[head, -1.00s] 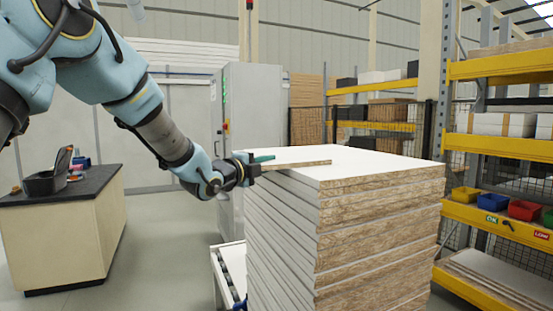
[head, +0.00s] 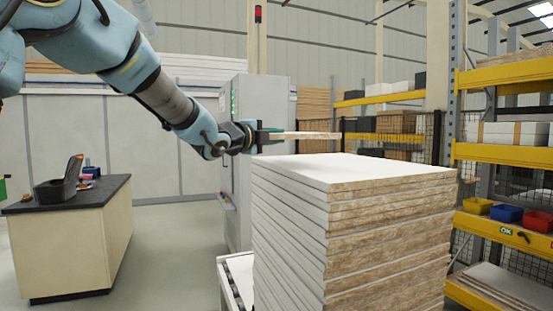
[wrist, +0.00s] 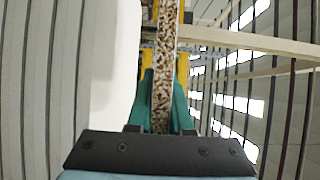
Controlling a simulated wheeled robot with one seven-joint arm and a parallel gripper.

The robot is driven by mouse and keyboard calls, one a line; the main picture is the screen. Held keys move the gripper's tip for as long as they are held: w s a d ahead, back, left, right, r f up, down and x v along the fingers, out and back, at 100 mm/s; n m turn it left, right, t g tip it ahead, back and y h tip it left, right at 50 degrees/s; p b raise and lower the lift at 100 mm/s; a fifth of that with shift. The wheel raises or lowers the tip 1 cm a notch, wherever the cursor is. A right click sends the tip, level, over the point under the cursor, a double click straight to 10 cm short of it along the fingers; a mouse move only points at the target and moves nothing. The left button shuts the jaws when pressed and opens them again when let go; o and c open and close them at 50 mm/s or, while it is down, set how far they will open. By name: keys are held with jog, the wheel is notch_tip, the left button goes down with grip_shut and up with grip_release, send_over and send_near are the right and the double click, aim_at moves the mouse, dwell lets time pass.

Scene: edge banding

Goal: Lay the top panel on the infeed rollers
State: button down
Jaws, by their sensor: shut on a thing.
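My gripper (head: 264,137) is shut on the edge of a thin panel (head: 308,135) with a chipboard edge, the top panel. The panel is level and held above the stack, with a gap under it. In the wrist view the green fingers of my gripper (wrist: 162,105) clasp both sides of the panel's speckled edge (wrist: 162,75). Below stands a tall stack of white-faced panels (head: 350,230). The infeed rollers (head: 237,280) show in part, low to the left of the stack; the stack hides the rest.
A tall grey machine cabinet (head: 262,105) stands behind the stack. A dark-topped bench (head: 75,205) with a tool holder is at the left. Yellow shelving (head: 505,155) with coloured bins is at the right. Open floor lies between bench and stack.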

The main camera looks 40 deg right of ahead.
jog(key=s+a+r+p, duration=0.2)
jog(key=a+r+p, duration=0.3)
jog(key=a+r, duration=0.6)
jog(key=shift+a+r+p, duration=0.25)
jog(key=shift+a+p, duration=0.15)
dwell(0.7)
